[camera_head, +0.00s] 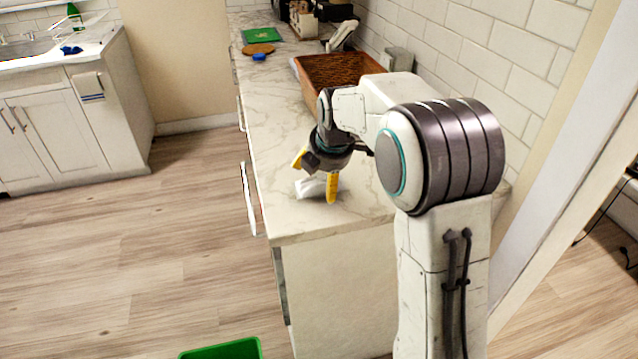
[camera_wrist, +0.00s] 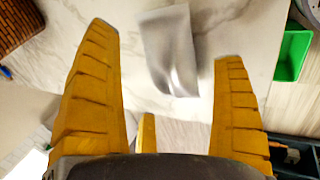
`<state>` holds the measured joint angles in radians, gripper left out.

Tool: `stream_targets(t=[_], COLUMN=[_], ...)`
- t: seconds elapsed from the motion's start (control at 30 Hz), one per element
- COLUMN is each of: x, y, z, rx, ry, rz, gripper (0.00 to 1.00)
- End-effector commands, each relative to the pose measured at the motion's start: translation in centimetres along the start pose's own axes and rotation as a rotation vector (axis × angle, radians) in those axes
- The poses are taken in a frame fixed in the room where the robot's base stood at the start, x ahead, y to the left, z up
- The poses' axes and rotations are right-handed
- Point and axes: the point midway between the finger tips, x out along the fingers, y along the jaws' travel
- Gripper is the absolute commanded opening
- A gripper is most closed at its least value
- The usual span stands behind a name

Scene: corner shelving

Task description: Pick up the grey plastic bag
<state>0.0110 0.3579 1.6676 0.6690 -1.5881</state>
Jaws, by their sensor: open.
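The grey plastic bag (camera_head: 308,187) lies near the front end of the marble counter (camera_head: 290,222), a small crumpled pale shape partly hidden by my gripper. In the wrist view the bag (camera_wrist: 170,48) shows as a shiny grey piece between and beyond the yellow fingers. My gripper (camera_head: 317,175) is above the counter, right at the bag in the head view, with its fingers pointing down. In the wrist view my gripper (camera_wrist: 172,45) has its fingers wide apart and nothing held between them. I cannot tell whether a finger touches the bag.
A brown wicker basket (camera_head: 335,70) stands behind my gripper on the counter. A green board (camera_head: 262,36) and a round brown piece (camera_head: 258,49) lie farther back. A green bin (camera_head: 222,350) is on the floor. A tiled wall (camera_head: 470,50) bounds the counter's right side.

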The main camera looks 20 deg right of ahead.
Motion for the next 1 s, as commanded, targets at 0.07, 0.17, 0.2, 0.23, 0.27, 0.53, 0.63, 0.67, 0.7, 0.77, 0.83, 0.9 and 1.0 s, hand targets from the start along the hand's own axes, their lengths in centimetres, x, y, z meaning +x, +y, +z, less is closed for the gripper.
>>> stream_targets(t=[0.07,0.17,0.2,0.23,0.27,0.53,0.63,0.67,0.7,0.77,0.83,0.9,1.0], x=[0.8,2.0,2.3,2.5,2.8,3.3,3.3,3.3,3.3,3.3,3.2,3.2,3.2], y=[-0.1,-0.1,-0.1,-0.1,-0.1,-0.1,-0.1,-0.1,-0.1,-0.1,-0.1,-0.1,-0.1], z=[0.0,0.0,0.0,0.0,0.0,0.0,0.0,0.0,0.0,0.0,0.0,0.0,0.0], rx=[0.0,0.0,0.0,0.0,0.0,0.001,0.001,0.001,0.001,0.001,0.001,0.001,0.001], ry=[0.0,0.0,0.0,0.0,0.0,0.0,0.0,0.0,0.0,0.0,0.0,0.0,0.0], rz=[-0.006,-0.003,-0.003,-0.002,-0.001,0.0,0.0,0.0,0.0,0.0,0.0,0.0,0.0], gripper=[0.89,0.89,0.89,0.89,0.89,0.89,0.87,0.85,0.81,0.76,0.7,0.63,0.54])
